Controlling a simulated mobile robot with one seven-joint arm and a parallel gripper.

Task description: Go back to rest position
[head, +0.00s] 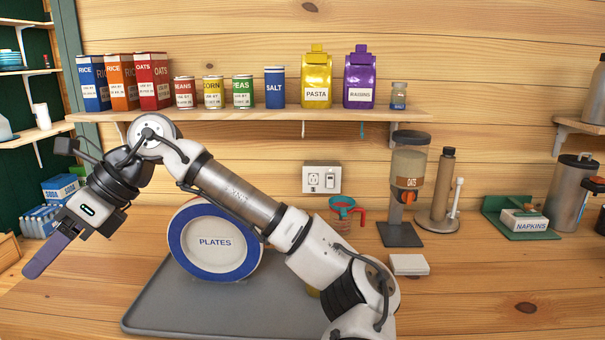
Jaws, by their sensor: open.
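My arm reaches up from the bottom right of the head view, across the counter to the left. My gripper (50,254) is at the far left, pointing down and left above the wooden counter. Its fingers are seen from the side, with one hiding the other in part, and no object shows between them. The gripper is apart from the plates and the shelf goods.
Behind my arm, a blue-rimmed plate marked PLATES (184,243) stands at a grey tray (160,318). A shelf (230,115) above holds boxes, cans and bags. An oats dispenser (408,165) and napkins (525,219) stand right. The front right counter is clear.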

